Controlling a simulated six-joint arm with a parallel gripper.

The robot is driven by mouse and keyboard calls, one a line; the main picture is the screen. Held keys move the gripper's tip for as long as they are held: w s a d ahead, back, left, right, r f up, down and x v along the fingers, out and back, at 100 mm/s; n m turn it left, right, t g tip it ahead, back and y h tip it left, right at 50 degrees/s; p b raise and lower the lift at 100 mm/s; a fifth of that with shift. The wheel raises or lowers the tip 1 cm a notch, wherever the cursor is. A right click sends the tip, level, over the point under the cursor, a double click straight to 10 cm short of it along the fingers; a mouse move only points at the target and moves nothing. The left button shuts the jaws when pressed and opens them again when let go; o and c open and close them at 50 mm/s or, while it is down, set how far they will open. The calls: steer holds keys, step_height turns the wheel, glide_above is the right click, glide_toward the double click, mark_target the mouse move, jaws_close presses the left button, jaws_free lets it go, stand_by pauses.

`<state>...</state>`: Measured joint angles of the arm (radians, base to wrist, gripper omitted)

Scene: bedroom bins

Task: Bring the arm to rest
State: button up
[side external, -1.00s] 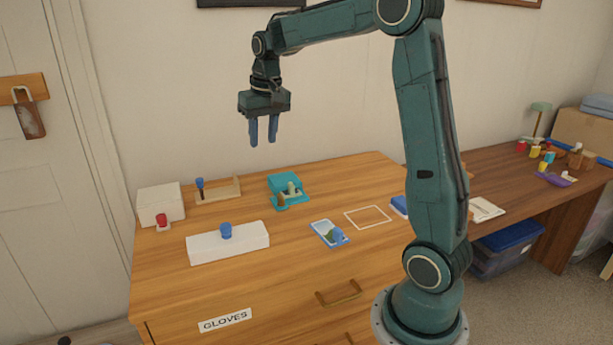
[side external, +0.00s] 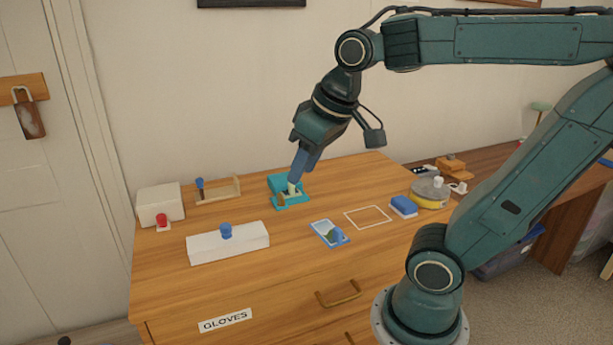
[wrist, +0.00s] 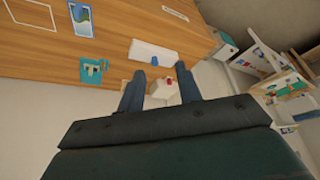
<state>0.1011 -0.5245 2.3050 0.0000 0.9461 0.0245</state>
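My gripper (side external: 297,172) hangs tilted over the back of the wooden dresser top, its blue fingers overlapping the teal box (side external: 277,186) in the side view. In the wrist view my gripper (wrist: 158,80) has its two fingers spread apart with nothing held between them. The teal box (wrist: 93,70) lies to the left of the fingers there, apart from them. A white box with a red knob (wrist: 162,92) shows beyond the gap between the fingers.
On the dresser top (side external: 290,260) stand a long white box (side external: 205,247) with a blue knob, a picture card (side external: 322,228), a blue block (side external: 403,205) and a yellow-grey round device (side external: 430,195). A white square outline (side external: 368,217) is empty. The front middle is clear.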

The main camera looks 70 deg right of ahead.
steer(key=s+a+f+n, duration=0.1)
steer(key=s+a+f, duration=0.1)
steer(key=s, duration=0.3)
steer(key=shift+s+a+f+t+y, duration=0.2)
steer(key=shift+f+t+y, duration=0.1)
steer(key=shift+f+t, duration=0.1)
